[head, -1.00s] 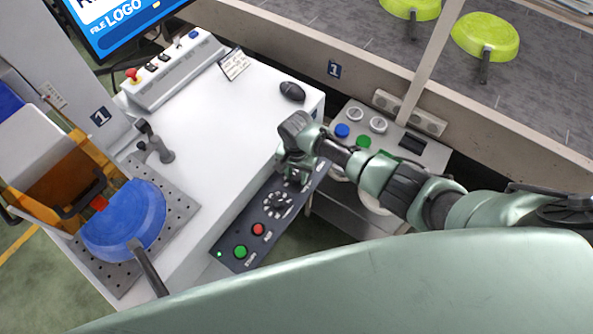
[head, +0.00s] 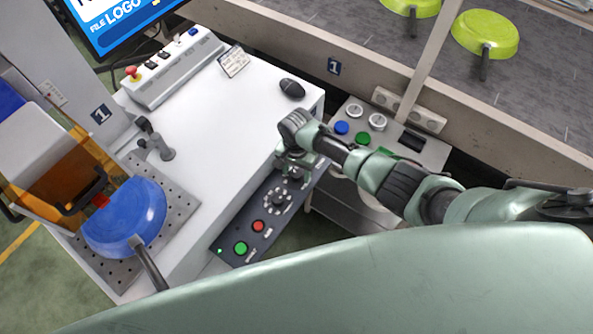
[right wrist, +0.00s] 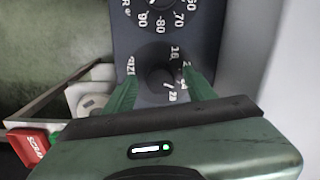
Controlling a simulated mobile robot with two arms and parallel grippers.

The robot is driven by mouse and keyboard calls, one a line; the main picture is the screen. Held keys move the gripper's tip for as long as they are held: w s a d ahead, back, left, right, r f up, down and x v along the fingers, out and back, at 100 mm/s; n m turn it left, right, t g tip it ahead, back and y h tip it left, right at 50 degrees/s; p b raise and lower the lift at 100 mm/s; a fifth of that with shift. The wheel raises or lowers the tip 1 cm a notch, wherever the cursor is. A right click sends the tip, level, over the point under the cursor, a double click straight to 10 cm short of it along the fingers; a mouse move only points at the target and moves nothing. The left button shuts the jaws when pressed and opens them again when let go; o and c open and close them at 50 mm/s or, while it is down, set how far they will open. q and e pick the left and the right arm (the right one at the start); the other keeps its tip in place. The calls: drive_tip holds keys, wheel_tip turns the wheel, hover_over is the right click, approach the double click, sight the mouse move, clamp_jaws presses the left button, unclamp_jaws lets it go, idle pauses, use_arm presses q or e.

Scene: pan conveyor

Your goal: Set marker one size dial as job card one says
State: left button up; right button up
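The size dial (right wrist: 162,80) is a dark round knob with numbers such as 16 and 28 around it, seen in the right wrist view. My right gripper (right wrist: 161,90) has its two green fingers apart, one on each side of this knob, with apparent gaps. In the head view my right gripper (head: 291,162) is over the far end of the marker's dark control panel (head: 237,226) and hides the size dial there. A small printed card (head: 234,62), perhaps the job card, lies on the white top; its text is too small to read. My left gripper is not in view.
A second dial (head: 277,201) with larger numbers, a red button (head: 258,226) and a green button (head: 240,248) sit along the panel. A blue pan (head: 126,215) lies on a perforated plate at left. A black mouse (head: 292,88) is on the white top.

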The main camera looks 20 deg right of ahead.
sight(297, 173)
wheel_tip(297, 173, up, 8)
drive_tip(key=shift+f, duration=0.1)
idle(0.4)
